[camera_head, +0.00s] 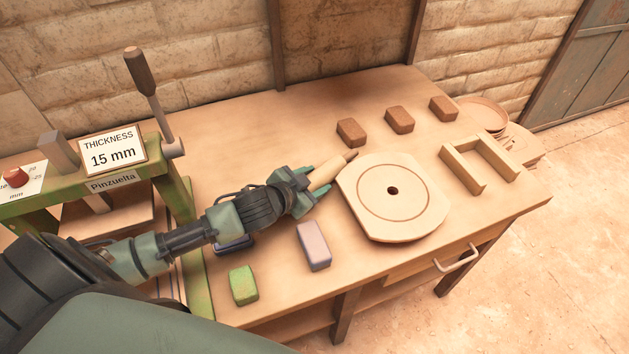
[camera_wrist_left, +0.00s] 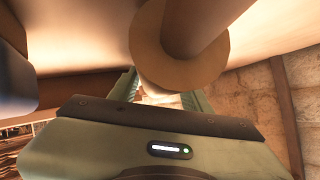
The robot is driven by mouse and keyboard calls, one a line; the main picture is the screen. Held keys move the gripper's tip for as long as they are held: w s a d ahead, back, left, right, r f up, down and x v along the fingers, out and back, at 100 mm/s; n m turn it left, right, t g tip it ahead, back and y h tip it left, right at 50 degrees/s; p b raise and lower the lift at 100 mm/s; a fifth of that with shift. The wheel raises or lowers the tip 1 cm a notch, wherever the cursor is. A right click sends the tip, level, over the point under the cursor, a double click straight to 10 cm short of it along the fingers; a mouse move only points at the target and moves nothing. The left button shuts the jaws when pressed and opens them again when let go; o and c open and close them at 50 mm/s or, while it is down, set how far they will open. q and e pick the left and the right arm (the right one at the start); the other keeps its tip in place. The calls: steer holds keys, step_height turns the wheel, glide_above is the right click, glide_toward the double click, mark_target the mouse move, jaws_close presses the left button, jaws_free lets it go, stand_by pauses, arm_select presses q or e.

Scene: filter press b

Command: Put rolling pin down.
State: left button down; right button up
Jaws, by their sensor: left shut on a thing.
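The rolling pin (camera_head: 326,173) is a pale wooden cylinder with a thin dark handle pointing to the upper right. My left gripper (camera_head: 312,183) is shut on it, and the fingers hide part of its body. The pin's far end is beside the left edge of the round-marked wooden board. In the left wrist view the pin's end and handle (camera_wrist_left: 180,60) fill the upper middle, close to the gripper (camera_wrist_left: 160,90). I cannot tell whether the pin touches the table (camera_head: 230,130). My right gripper is not in view.
The wooden board (camera_head: 420,215) with a dark centre hole lies right of the pin. Green (camera_head: 243,285) and lilac (camera_head: 313,246) blocks sit in front. Brown blocks (camera_head: 400,120) and a wooden frame (camera_head: 481,160) lie farther off. The green press (camera_head: 180,190) stands left. Table behind the pin is clear.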

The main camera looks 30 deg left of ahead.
arm_select(q)
steer(key=shift+f, duration=0.1)
steer(key=c, duration=0.7)
jaws_free()
steer(key=shift+f, duration=0.15)
steer(key=shift+o, duration=0.2)
